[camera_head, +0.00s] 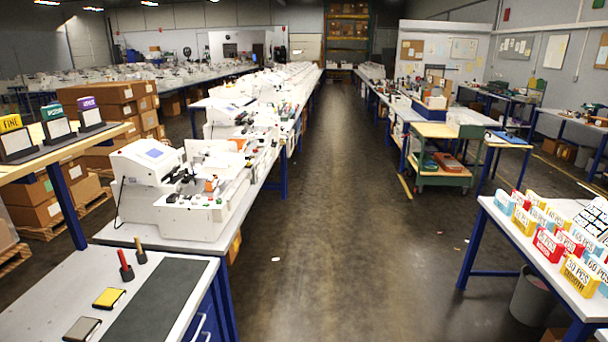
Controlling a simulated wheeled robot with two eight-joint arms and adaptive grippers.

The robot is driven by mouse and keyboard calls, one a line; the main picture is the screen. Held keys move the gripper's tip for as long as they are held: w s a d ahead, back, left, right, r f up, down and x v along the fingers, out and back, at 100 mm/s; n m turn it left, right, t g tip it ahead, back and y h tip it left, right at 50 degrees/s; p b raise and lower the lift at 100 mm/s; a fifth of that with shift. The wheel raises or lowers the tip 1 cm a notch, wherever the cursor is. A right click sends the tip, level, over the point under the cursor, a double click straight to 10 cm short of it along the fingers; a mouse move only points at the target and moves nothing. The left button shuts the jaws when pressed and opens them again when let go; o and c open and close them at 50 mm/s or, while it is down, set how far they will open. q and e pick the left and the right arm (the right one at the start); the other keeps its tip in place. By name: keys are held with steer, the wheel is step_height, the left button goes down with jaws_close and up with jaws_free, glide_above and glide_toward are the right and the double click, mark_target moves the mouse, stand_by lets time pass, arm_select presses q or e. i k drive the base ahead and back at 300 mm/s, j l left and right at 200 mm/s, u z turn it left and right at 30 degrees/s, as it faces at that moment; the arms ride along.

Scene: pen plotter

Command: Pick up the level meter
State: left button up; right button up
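I cannot make out a level meter for certain. On the near left bench (45,303) lie a small yellow-topped block (109,297) and a grey-topped block (82,328). Behind them stand a red-handled tool (125,266) and a tan-handled tool (140,251). A dark mat (155,300) covers the right part of that bench. White plotter-like machines (190,190) stand on the long bench behind it. Neither of my grippers shows in this view.
A right-hand table (490,208) holds several coloured boxes (550,243). A green cart (441,178) stands further back. Stacked cartons (110,100) and a shelf with labelled stands (55,122) are at left. The middle aisle floor (335,220) is mostly clear.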

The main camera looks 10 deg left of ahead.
mark_target(213, 180)
steer(key=i, duration=2.35)
steer(key=i+u, duration=0.35)
steer(key=i, duration=0.15)
steer(key=i+l+u, duration=0.2)
steer(key=i+u, duration=0.2)
steer(key=i+l+u, duration=0.35)
steer(key=i, duration=0.2)
